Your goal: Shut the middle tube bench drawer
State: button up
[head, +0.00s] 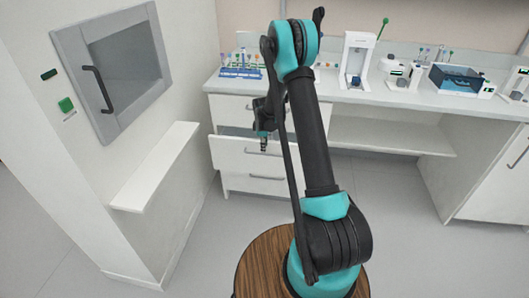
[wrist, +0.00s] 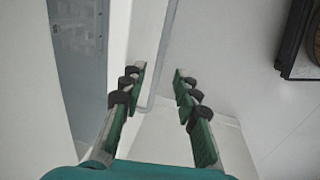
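The middle tube bench drawer (head: 230,153) is pulled out from the white bench in the head view, under the shut top drawer (head: 228,106) and above the bottom drawer (head: 240,184), which looks shut. My gripper (head: 263,145) hangs at the open drawer, over its front in the picture. The arm hides the drawer's right part, and contact cannot be told. In the wrist view my gripper (wrist: 158,74) has its two fingers apart with nothing between them. Pale surfaces lie beyond the fingers; which part is the drawer is unclear.
A wall hatch (head: 128,65) with a dark handle and a white ledge (head: 158,165) stand at left. The bench top (head: 335,94) carries a tube rack (head: 240,68) and several devices. Grey floor (head: 205,245) is clear in front of the drawers.

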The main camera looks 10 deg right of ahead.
jog(key=shift+w+d+f, duration=0.1)
jog(key=shift+w+f, duration=0.15)
jog(key=shift+f, duration=0.95)
jog(key=shift+w+d+f, duration=0.1)
jog(key=shift+w+f, duration=0.1)
jog(key=shift+f, duration=1)
jog(key=shift+c, duration=0.5)
grip_shut()
